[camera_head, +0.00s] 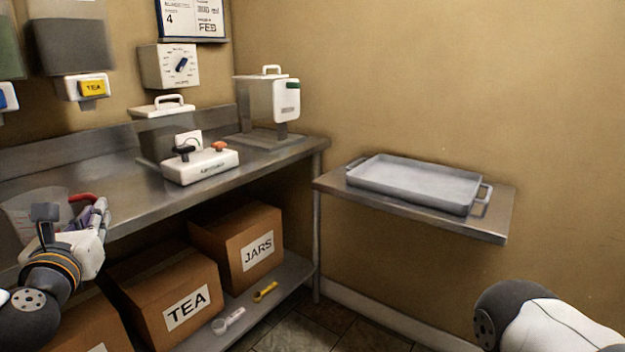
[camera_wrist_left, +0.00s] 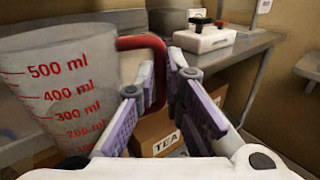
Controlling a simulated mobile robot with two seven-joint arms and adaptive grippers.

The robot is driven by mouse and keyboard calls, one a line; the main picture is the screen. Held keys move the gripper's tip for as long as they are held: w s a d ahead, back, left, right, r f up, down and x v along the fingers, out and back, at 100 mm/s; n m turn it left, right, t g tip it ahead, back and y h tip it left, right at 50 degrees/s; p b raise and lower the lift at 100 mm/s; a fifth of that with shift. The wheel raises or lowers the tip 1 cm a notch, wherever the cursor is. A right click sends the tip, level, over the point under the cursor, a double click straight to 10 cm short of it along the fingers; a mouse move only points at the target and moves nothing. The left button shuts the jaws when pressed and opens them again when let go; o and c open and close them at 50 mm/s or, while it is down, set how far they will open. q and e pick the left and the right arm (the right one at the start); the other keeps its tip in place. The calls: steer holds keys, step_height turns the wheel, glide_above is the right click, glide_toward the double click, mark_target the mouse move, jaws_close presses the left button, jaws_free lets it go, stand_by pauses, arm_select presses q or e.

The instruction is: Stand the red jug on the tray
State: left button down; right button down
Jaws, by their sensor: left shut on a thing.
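The red jug (camera_head: 22,208) is a clear measuring jug with a red handle, at the far left of the head view. In the left wrist view the jug (camera_wrist_left: 65,85) shows red millilitre marks and looks roughly upright. My left gripper (camera_head: 98,208) is shut on its red handle; the fingers (camera_wrist_left: 160,78) close around it in the wrist view. The jug's base is hidden, so I cannot tell whether it touches the counter. The grey tray (camera_head: 415,182) lies empty on a metal side shelf at the right. My right gripper is out of view.
The steel counter (camera_head: 125,203) holds a white device (camera_head: 200,167) and clear lidded containers, one at the back corner (camera_head: 272,100). Boxes marked TEA (camera_head: 165,285) and JARS (camera_head: 240,240) stand below. The side shelf (camera_head: 330,184) has bare edges around the tray. Floor shows between.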

arm_select(q)
steer(key=s+d+f+m+h, duration=0.1)
steer(key=s+d+f+h, duration=0.1)
steer(key=s+d+f, duration=0.4)
steer(key=s+d+f+m+h, duration=0.1)
steer(key=s+d+f, duration=0.5)
steer(key=s, duration=0.5)
steer(key=shift+d+f+h, duration=0.4)
steer(key=shift+d, duration=0.7)
